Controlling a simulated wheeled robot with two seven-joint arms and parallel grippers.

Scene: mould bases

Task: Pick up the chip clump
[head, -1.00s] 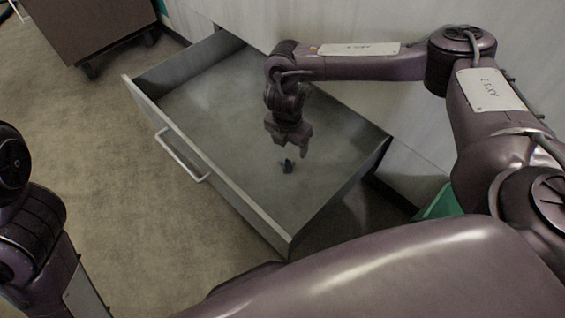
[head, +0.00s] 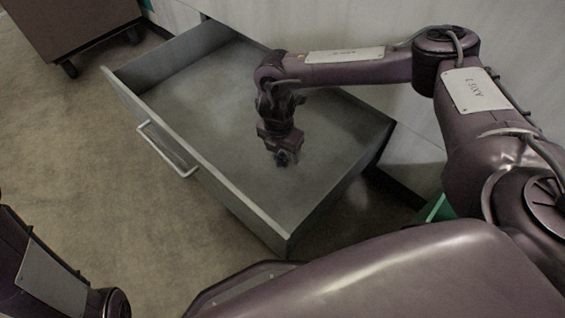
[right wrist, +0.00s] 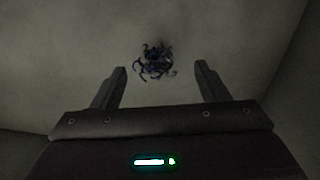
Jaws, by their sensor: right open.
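The chip clump (head: 283,158) is a small dark, bluish tangle on the floor of the open drawer (head: 215,110). In the right wrist view the clump (right wrist: 156,63) shows curled strands and lies just beyond the fingertips, between their lines. My right gripper (head: 280,154) reaches down into the drawer over the clump and partly hides it in the head view. In the right wrist view the right gripper (right wrist: 160,78) is open and empty, its two fingers well apart. My left gripper is not in view; only part of the left arm shows at the lower left.
The drawer's front panel with a handle (head: 167,150) and its side walls bound the space around my right gripper. The rest of the drawer floor is bare. A brown cabinet on casters (head: 75,30) stands at the upper left. A green object (head: 436,209) is partly hidden at the right.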

